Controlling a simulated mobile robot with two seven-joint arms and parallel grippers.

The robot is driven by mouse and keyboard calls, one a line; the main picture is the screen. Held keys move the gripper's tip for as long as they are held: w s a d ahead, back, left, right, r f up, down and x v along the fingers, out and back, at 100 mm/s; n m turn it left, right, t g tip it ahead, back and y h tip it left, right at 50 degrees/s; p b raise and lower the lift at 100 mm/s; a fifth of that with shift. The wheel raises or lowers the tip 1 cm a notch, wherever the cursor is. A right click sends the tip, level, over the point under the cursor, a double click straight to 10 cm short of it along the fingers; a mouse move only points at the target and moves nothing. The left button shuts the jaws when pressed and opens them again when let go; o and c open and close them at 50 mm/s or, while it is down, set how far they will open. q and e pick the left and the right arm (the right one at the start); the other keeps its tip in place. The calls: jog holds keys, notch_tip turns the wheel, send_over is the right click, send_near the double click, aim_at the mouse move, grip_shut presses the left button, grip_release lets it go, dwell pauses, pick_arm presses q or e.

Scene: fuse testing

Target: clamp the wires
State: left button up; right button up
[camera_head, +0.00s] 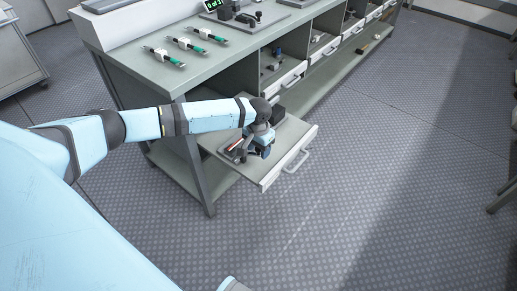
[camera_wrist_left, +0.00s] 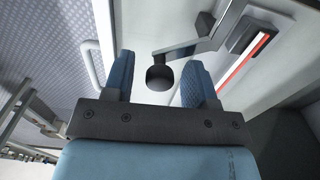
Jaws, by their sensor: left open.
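My left gripper (camera_head: 261,150) is low over the pulled-out drawer (camera_head: 298,140) at the bench's near end. In the left wrist view its two blue fingers (camera_wrist_left: 157,66) are apart. A dark round knob (camera_wrist_left: 160,78) on a bent grey metal lever (camera_wrist_left: 200,46) shows between the fingers, with gaps on both sides. Beside it is a dark holder with a red and white strip (camera_wrist_left: 244,62), which also shows in the drawer in the head view (camera_head: 234,145). I cannot make out any separate wires in the drawer. My right gripper is not in view.
Several green-and-black tools with white parts (camera_head: 187,44) lie on the bench top (camera_head: 222,55). A display with green digits (camera_head: 212,4) stands behind. A dark block (camera_head: 278,114) sits in the drawer's back. Other open compartments (camera_head: 284,67) line the bench.

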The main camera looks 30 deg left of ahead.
pick_arm(q)
jog(key=c, duration=0.9)
jog(key=shift+r, duration=0.1)
jog(key=shift+c, duration=0.2)
jog(key=shift+p, duration=0.35)
